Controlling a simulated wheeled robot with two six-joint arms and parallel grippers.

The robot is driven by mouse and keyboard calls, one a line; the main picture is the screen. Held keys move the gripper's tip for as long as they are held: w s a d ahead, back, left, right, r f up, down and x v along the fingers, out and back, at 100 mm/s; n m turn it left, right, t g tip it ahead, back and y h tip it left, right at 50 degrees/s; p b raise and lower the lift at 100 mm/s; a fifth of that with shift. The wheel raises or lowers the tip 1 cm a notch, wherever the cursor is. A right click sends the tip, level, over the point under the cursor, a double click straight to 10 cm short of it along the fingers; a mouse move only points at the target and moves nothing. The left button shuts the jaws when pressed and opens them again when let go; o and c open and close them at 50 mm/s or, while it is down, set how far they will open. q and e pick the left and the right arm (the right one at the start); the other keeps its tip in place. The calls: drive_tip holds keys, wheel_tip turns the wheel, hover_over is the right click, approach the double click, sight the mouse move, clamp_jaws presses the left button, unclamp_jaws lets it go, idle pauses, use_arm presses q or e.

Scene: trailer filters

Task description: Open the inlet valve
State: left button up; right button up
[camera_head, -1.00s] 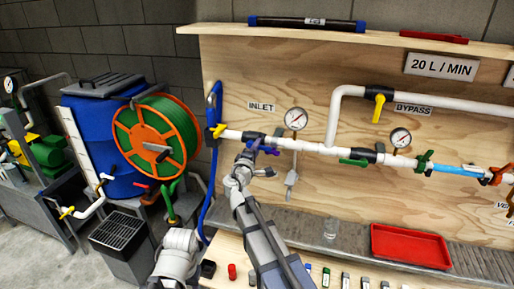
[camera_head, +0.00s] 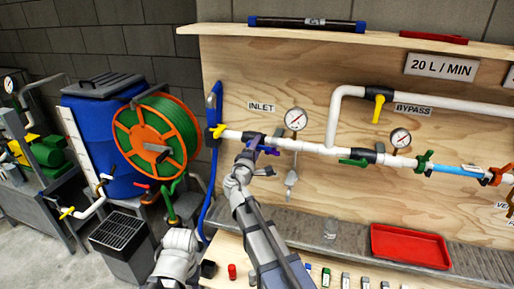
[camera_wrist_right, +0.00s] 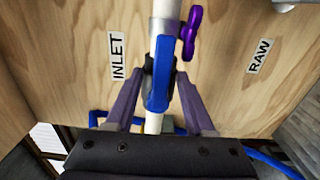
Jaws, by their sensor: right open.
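The inlet valve's blue lever (camera_wrist_right: 158,75) sits on the white inlet pipe (camera_wrist_right: 165,10) in the right wrist view. It lies between the two fingers of my right gripper (camera_wrist_right: 159,92), with a gap visible beside it. The gripper is open. In that view the lever looks roughly in line with the pipe; its exact angle is hard to tell. In the head view my right gripper (camera_head: 258,144) is at the pipe below the INLET label (camera_head: 261,107) and hides most of the lever.
A purple handle (camera_wrist_right: 190,33) is close beside the blue lever. A pressure gauge (camera_head: 295,119) stands right of the gripper. A yellow valve handle (camera_head: 217,131) is at the pipe's left end. A red tray (camera_head: 410,246) lies on the bench.

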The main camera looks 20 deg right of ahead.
drive_tip(key=v, duration=0.7)
drive_tip(key=shift+s+a, duration=0.25)
drive_tip(key=shift+s, duration=0.1)
drive_tip(key=s+a+f+m+g+y+p, duration=0.1)
drive_tip(key=s+a+f+m+g+y, duration=0.25)
drive_tip(key=s+f+m+g, duration=0.8)
drive_tip(key=s+a+f+n+g+y, duration=0.1)
drive_tip(key=s+a+f, duration=0.1)
drive_tip(key=s, duration=0.3)
drive_tip(key=s+a+f+n+g+y, duration=0.1)
drive_tip(key=s+a+f+y, duration=0.1)
drive_tip(key=s+a, duration=0.3)
drive_tip(key=s+a+f+n+g+y+p, duration=0.1)
drive_tip(key=s+a+f+n+y, duration=0.1)
drive_tip(key=s, duration=0.4)
wheel_tip(320, 180, down, 2)
drive_tip(key=shift+a+f+g, duration=0.2)
drive_tip(key=shift+a+g, duration=0.15)
drive_tip(key=shift+a, duration=0.55)
drive_tip(key=shift+d, duration=0.15)
